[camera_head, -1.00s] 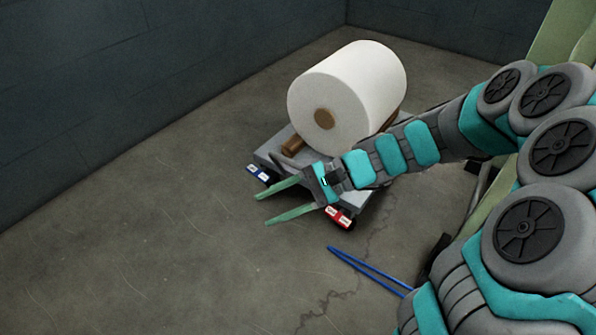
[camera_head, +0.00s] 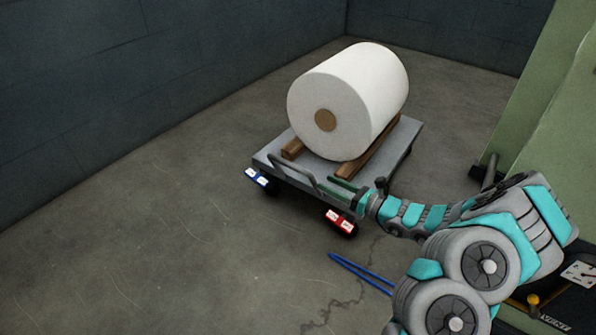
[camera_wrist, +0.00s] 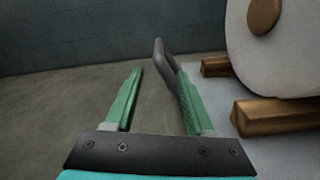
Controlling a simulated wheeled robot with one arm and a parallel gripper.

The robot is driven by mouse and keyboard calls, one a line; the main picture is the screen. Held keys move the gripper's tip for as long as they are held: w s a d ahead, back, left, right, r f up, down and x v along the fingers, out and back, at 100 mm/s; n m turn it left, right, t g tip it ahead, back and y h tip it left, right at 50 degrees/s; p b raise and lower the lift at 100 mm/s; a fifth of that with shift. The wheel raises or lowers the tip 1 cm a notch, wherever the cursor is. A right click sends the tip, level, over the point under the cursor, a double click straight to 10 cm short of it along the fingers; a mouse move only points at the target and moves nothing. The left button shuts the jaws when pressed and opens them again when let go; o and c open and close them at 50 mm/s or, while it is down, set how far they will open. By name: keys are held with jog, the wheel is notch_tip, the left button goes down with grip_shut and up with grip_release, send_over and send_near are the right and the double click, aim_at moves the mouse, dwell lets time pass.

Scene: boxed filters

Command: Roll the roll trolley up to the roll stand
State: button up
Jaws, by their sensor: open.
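The roll trolley (camera_head: 405,140) is a low grey platform on wheels. It carries a big white roll (camera_head: 365,95) with a brown core, resting on two wooden bars. A grey bar handle (camera_head: 296,172) stands at its near edge, with blue and red labels below. My gripper (camera_head: 342,187) is at the near right edge of the trolley. In the wrist view its green fingers are apart and empty, and the handle (camera_wrist: 163,58) shows beyond them, close to the right finger. I cannot tell whether they touch. No part is clearly recognisable as the roll stand.
A large green structure (camera_head: 545,110) stands at the right, with a dark foot near the trolley. Blue lines (camera_head: 360,272) mark the floor in front of it. Dark walls (camera_head: 120,90) close the left and back. The floor at the left and front is clear.

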aim_at(298, 170)
jog(key=b+x, duration=0.1)
jog(key=x, duration=1)
jog(key=shift+w+a+b, duration=0.1)
jog(key=shift+a+b, duration=0.2)
jog(key=shift+a, duration=0.05)
jog(key=c, duration=0.8)
grip_shut()
